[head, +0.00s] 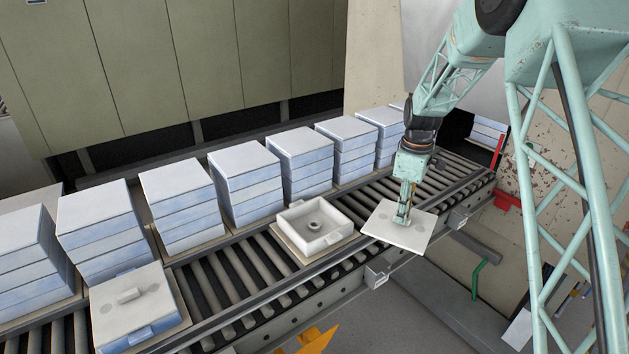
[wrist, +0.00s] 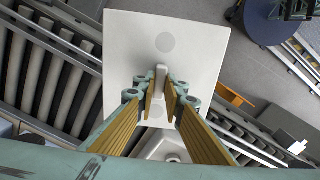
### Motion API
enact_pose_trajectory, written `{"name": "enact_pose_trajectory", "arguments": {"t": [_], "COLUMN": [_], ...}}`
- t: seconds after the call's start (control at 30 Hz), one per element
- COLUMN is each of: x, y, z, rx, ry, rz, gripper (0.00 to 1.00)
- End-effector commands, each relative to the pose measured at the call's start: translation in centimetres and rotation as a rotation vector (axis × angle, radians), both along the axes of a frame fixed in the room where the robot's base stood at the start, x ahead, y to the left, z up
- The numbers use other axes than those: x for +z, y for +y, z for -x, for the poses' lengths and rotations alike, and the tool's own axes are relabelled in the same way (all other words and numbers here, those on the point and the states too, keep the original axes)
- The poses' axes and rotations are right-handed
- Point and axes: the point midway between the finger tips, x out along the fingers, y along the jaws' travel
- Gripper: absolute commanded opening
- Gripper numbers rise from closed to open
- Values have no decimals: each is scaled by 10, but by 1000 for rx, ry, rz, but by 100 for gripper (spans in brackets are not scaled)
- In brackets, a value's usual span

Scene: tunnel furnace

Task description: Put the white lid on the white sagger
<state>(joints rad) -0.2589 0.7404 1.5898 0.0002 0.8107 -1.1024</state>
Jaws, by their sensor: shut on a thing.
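The white lid (head: 384,227) is a flat square plate with round grey spots on top. My gripper (head: 403,217) is shut on the lid's upright handle and holds the lid to the right of the open sagger, over the conveyor's front side. The wrist view shows the fingers (wrist: 161,100) on either side of the handle and the lid (wrist: 195,45) below them. The white sagger (head: 297,218) is an open square box with a small round piece inside, on a thin plate on the rollers. In the wrist view a part of the sagger (wrist: 152,148) shows between the fingers; the rest is hidden.
A roller conveyor (head: 240,277) runs across the view. Several stacks of bluish-white saggers (head: 245,185) stand along its back side. A closed sagger with a handled lid (head: 135,305) sits at front left. Bare rollers lie left of the open sagger.

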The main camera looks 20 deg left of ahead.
Motion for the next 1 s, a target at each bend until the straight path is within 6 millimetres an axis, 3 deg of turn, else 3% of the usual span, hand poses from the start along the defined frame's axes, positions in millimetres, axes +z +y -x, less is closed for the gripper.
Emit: {"name": "enact_pose_trajectory", "arguments": {"t": [0.03,0.33,0.7,0.9,1.0], "x": [8,25,44,50,51], "y": [18,112,228,271,282], "z": [-2,-7,5,14,17], "rx": [63,446,907,1083,1133], "ry": [-1,-1,0,0,0], "rz": [0,0,0,0,0], "gripper": [0,0,0,0,0]}}
